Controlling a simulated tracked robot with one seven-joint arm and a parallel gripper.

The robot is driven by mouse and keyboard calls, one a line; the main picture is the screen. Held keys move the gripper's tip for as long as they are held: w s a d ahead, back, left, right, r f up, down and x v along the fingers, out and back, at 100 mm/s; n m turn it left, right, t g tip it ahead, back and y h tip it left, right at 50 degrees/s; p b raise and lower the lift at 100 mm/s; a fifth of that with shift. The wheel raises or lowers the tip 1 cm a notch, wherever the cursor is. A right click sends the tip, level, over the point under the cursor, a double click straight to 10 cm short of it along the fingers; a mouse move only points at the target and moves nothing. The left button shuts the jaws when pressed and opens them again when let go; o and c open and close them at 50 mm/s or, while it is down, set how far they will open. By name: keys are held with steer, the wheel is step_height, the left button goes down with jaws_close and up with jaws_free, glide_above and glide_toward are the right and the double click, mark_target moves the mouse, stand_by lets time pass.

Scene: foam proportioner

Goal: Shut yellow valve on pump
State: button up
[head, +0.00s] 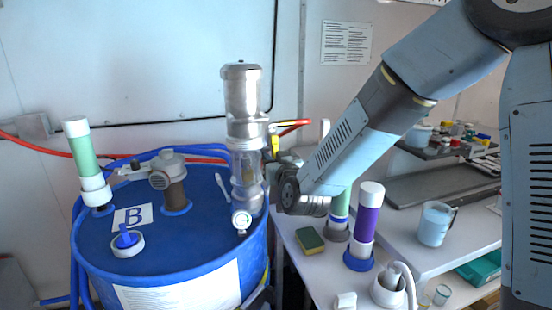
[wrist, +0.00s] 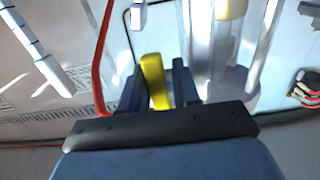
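The yellow valve handle (wrist: 154,82) stands between the two fingers of my gripper (wrist: 158,85) in the wrist view, tilted slightly. The fingers are apart, one on each side of the handle; I cannot tell whether either touches it. In the head view a small bit of the yellow handle (head: 275,142) shows just right of the silver and clear pump (head: 243,95). My gripper is beside the pump there, its fingers mostly hidden by my wrist. The pump's clear cylinder also shows on the right of the wrist view (wrist: 232,50).
The pump stands on a blue drum (head: 185,245) with a gauge (head: 241,220) and a brown fitting (head: 175,190). A red handle (head: 293,127) is close to the valve. A white bench (head: 325,265) at right holds a sponge (head: 310,240), a purple tube (head: 368,215) and a mug (head: 435,224).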

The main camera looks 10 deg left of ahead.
steer(key=shift+d, duration=0.1)
steer(key=shift+c, duration=0.4)
steer(key=shift+w, duration=0.1)
jaws_close()
steer(key=shift+d, duration=0.15)
